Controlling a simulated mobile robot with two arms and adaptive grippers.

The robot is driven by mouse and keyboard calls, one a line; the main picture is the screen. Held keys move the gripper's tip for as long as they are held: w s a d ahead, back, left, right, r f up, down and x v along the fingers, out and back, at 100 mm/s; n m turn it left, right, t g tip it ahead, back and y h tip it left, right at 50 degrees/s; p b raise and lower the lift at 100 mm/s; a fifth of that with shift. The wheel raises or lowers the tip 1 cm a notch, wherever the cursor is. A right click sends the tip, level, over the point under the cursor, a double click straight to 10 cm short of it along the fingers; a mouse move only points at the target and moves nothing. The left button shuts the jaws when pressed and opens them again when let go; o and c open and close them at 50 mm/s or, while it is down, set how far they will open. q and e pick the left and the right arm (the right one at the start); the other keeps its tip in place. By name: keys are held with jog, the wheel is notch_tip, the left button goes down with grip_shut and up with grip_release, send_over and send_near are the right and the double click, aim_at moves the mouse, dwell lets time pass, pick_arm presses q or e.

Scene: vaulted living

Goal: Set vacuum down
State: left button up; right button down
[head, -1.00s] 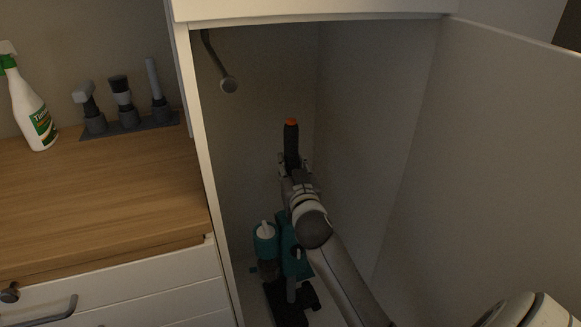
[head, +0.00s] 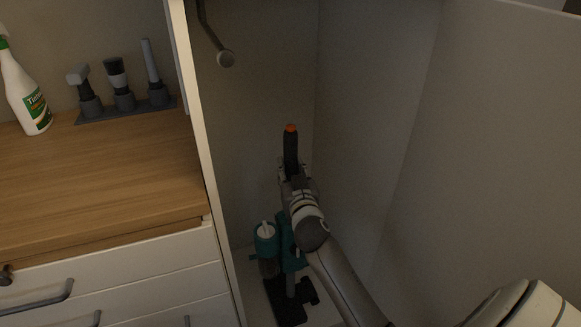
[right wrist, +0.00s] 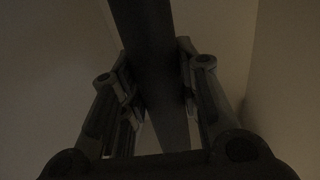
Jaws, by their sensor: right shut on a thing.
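The vacuum (head: 266,245) stands inside the tall white cabinet, with a teal body, a dark floor head and a dark upper handle with an orange tip. My right gripper (head: 294,171) is shut on the vacuum's handle. In the right wrist view the dark handle (right wrist: 150,60) passes between the two fingers of the gripper (right wrist: 158,85). The floor head (head: 290,304) is low in the cabinet, at its pale floor; whether it touches is hard to tell. My right arm hides part of the vacuum's body. My left gripper is not in view.
The cabinet's left wall edge (head: 205,160) and open door (head: 490,150) flank my arm. A hook (head: 225,58) hangs at the upper left inside. On the left, a wooden counter (head: 90,195) holds a spray bottle (head: 33,108) and a rack (head: 122,112) of attachments above drawers.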

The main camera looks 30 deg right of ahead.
jog(key=c, duration=1.5)
grip_release()
jog(key=o, duration=0.4)
jog(key=shift+s, duration=0.15)
jog(key=v, duration=1.1)
jog(key=s+a+f+n+g+y, duration=0.1)
jog(key=s+a+f+g, duration=0.15)
jog(key=f, duration=0.45)
jog(key=s+a+f+n+g+y, duration=0.1)
jog(key=s+a+f+g+y, duration=0.15)
jog(key=f, duration=0.55)
jog(key=s+a+f+n+g+y, duration=0.1)
jog(key=s+a+f+g, duration=0.2)
jog(key=f, duration=0.4)
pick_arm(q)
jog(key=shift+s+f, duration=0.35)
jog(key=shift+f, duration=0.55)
pick_arm(e)
jog(key=s+a+f+n+g, duration=0.1)
jog(key=s+a+f+g, duration=0.1)
jog(key=s, duration=0.3)
jog(key=s+a+f+n+g+y, duration=0.1)
jog(key=s+f+g, duration=0.1)
jog(key=s+f, duration=0.3)
jog(key=s+a+f+n+g+y, duration=0.1)
jog(key=s+a+f, duration=0.1)
jog(key=s+f, duration=0.2)
jog(key=shift+s+a+f+g+y, duration=0.1)
jog(key=shift+s+a+g+y, duration=0.15)
jog(key=shift+s+a+g, duration=0.15)
